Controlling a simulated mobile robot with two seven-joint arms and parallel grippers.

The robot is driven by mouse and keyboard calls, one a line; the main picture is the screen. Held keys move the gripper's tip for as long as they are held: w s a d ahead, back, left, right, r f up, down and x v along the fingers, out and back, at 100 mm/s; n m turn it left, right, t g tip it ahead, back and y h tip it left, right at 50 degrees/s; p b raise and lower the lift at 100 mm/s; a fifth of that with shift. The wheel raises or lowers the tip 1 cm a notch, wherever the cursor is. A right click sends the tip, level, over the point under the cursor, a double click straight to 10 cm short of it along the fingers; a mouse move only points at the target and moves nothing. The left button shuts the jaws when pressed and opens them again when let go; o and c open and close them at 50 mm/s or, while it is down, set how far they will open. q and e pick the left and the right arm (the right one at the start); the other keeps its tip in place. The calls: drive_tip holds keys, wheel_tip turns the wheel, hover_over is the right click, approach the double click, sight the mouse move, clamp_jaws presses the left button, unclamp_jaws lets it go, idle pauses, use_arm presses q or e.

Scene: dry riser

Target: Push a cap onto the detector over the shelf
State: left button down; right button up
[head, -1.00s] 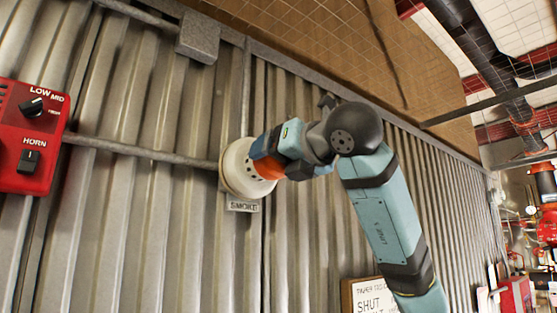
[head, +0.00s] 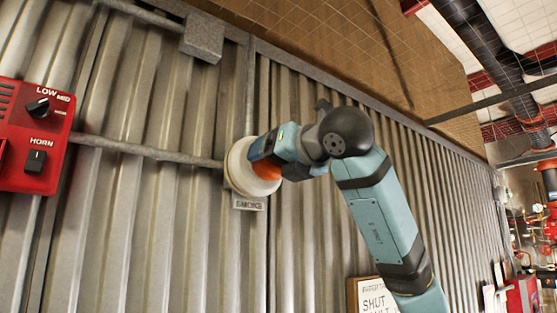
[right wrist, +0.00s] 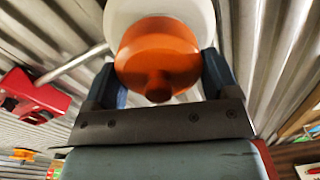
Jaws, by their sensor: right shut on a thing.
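The white round detector (head: 236,168) is fixed to the corrugated metal wall, above a small "SMOKE" label (head: 248,204). My right gripper (head: 264,158) is shut on an orange cap (head: 267,169) and holds it against the detector's front. In the right wrist view the orange cap (right wrist: 158,58) sits between the two fingers, with the white detector (right wrist: 150,12) directly behind it. The cap covers the detector's middle, and the white rim shows around it. I cannot tell how firmly the cap is seated. My left gripper is not in view.
A red control box (head: 36,137) with a knob and a HORN switch is on the wall at left. A grey conduit (head: 145,150) runs to the detector. A grey junction box (head: 203,38) is above. A framed sign (head: 372,296) hangs low. The shelf is not clearly visible.

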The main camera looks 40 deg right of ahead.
drive_tip(key=shift+w, duration=0.75)
drive_tip(key=o, duration=0.8)
drive_tip(key=shift+d, duration=0.1)
drive_tip(key=s+b, duration=0.1)
drive_tip(key=s, duration=0.3)
drive_tip(key=s+a+b, duration=0.1)
drive_tip(key=s, duration=0.4)
drive_tip(key=s+b, duration=0.1)
drive_tip(key=s, duration=0.3)
drive_tip(key=shift+s+a, duration=0.3)
drive_tip(key=shift+s, duration=0.05)
